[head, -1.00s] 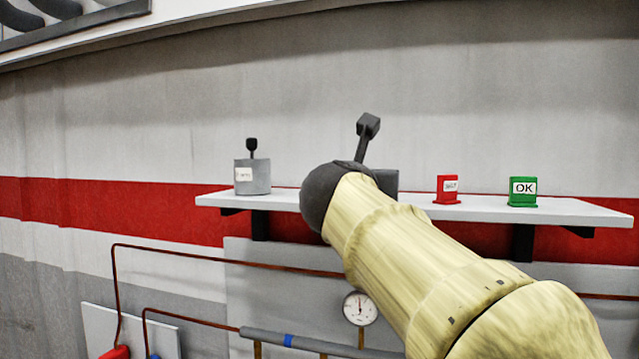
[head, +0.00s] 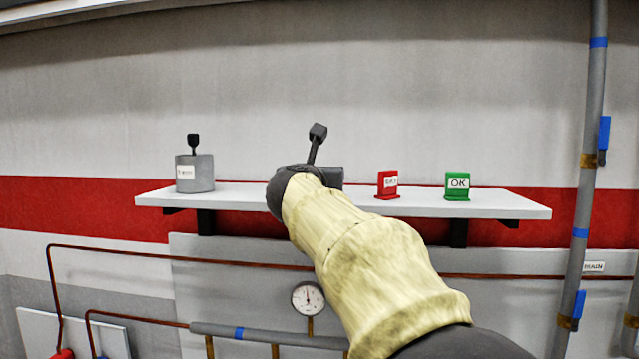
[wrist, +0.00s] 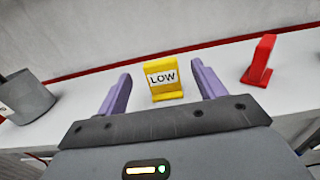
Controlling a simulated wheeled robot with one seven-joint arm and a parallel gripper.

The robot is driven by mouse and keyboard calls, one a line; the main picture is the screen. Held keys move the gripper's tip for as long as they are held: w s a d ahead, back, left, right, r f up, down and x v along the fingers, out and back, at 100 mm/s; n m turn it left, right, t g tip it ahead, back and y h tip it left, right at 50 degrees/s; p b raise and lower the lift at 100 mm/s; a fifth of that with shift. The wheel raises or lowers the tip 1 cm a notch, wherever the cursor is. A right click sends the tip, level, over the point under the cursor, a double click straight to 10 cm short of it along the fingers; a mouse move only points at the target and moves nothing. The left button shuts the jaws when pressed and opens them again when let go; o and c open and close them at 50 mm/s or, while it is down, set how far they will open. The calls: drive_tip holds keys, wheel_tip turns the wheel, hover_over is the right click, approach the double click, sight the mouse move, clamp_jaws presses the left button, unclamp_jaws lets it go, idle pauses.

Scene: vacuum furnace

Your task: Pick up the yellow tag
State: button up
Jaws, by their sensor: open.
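The yellow tag (wrist: 164,79) stands upright on the white shelf and reads "LOW" in the wrist view. My gripper (wrist: 160,90) is open, with one purple finger on each side of the tag in the picture. I cannot tell how deep the tag lies between the fingers, and no contact shows. In the head view the yellow tag is hidden behind my arm, and the gripper's fingers are not visible there.
On the white shelf (head: 500,207) stand a red tag (head: 388,184), a green "OK" tag (head: 457,186) and a grey canister (head: 195,173). A pressure gauge (head: 308,298) and copper pipes lie below. A vertical grey pipe (head: 588,140) with blue handles stands at right.

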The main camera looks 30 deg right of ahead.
drive_tip(key=p+x, duration=0.1)
drive_tip(key=x, duration=0.3)
drive_tip(key=shift+w+d+f+p, duration=0.1)
drive_tip(key=shift+w+d+p, duration=0.1)
drive_tip(key=shift+w+p, duration=0.15)
drive_tip(key=shift+s, duration=0.15)
drive_tip(key=shift+a, duration=0.1)
drive_tip(key=c, duration=1.1)
drive_tip(key=shift+o, duration=0.2)
wheel_tip(320, 180, up, 10)
drive_tip(key=p, duration=0.3)
drive_tip(key=shift+p, duration=0.35)
